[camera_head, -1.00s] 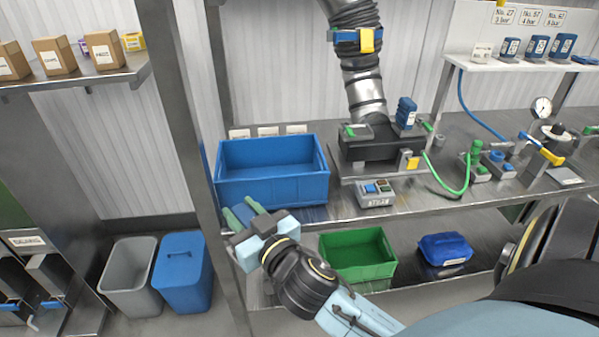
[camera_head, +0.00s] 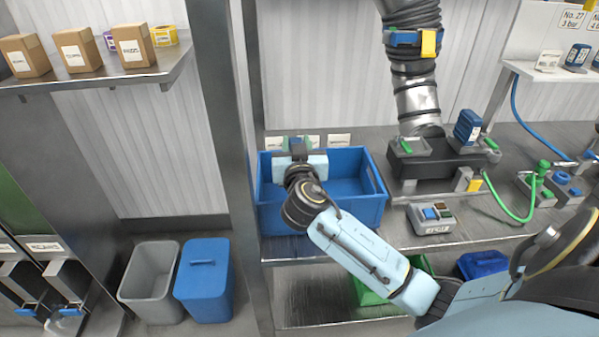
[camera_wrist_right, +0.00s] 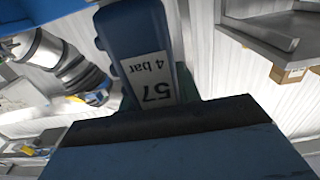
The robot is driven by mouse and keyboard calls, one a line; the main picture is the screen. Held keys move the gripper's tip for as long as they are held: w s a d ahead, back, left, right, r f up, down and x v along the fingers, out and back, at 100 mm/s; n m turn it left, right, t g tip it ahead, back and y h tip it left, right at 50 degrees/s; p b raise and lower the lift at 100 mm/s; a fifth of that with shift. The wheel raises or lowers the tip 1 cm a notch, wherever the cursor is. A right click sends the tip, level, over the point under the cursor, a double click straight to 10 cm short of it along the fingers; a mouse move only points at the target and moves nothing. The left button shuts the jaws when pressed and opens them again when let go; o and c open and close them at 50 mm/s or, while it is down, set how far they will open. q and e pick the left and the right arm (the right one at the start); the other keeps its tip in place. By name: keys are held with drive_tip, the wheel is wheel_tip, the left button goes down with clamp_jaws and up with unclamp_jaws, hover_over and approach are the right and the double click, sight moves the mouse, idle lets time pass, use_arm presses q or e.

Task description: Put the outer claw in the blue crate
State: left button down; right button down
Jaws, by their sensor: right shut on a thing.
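My right gripper (camera_head: 297,145) is over the back left part of the blue crate (camera_head: 325,214), which stands on the bench. It is shut on a dark blue claw (camera_wrist_right: 137,35), seen close up in the right wrist view with a white label reading "57" and "4 bar". The claw is held between the green fingertips. In the head view the gripper and wrist mostly hide the claw. I cannot tell how high the claw is above the crate floor. The part of the crate floor that shows is bare. My left gripper is not in view.
A black stand (camera_head: 440,164) holding a blue block (camera_head: 467,127) is right of the crate, with a button box (camera_head: 432,217) in front. A steel post (camera_head: 222,120) rises left of the crate. A green crate (camera_head: 372,293) is on the lower shelf, partly behind my arm.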

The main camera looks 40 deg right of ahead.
drive_tip(key=shift+f, duration=0.8)
wheel_tip(320, 180, down, 3)
drive_tip(key=shift+f+b, duration=0.1)
drive_tip(key=shift+b, duration=0.25)
drive_tip(key=shift+w+f, duration=0.1)
drive_tip(key=shift+f, duration=0.1)
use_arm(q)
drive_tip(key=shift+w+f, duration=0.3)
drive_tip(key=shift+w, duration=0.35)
use_arm(e)
drive_tip(key=shift+f+b, duration=0.6)
drive_tip(key=shift+b, duration=0.25)
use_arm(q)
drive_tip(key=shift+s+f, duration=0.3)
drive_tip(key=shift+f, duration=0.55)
use_arm(e)
drive_tip(key=c, duration=1)
unclamp_jaws()
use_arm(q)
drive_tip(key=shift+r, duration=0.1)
